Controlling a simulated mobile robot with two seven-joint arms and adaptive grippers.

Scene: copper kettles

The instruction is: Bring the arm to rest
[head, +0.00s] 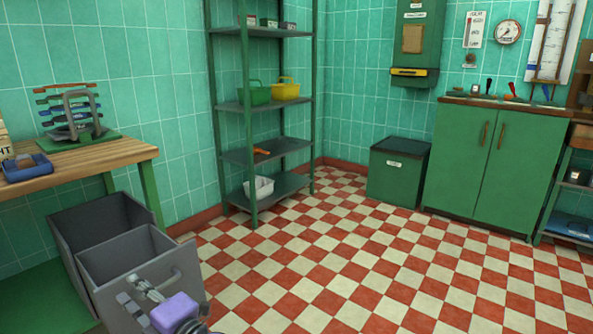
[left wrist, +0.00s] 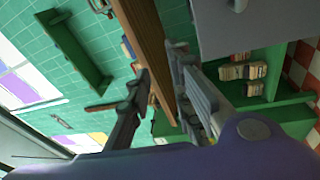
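My left gripper (head: 129,290) is low at the left of the head view, with its purple wrist behind it. A wooden bench edge shows beyond the fingers. Whether a finger touches the drawer cannot be told. My right gripper is in neither view.
A blue tray (head: 28,172) and a rack (head: 72,110) stand on the bench. A green shelf unit (head: 248,105), a green bin (head: 398,172) and a green cabinet (head: 490,165) line the walls. The checkered floor (head: 370,260) is clear.

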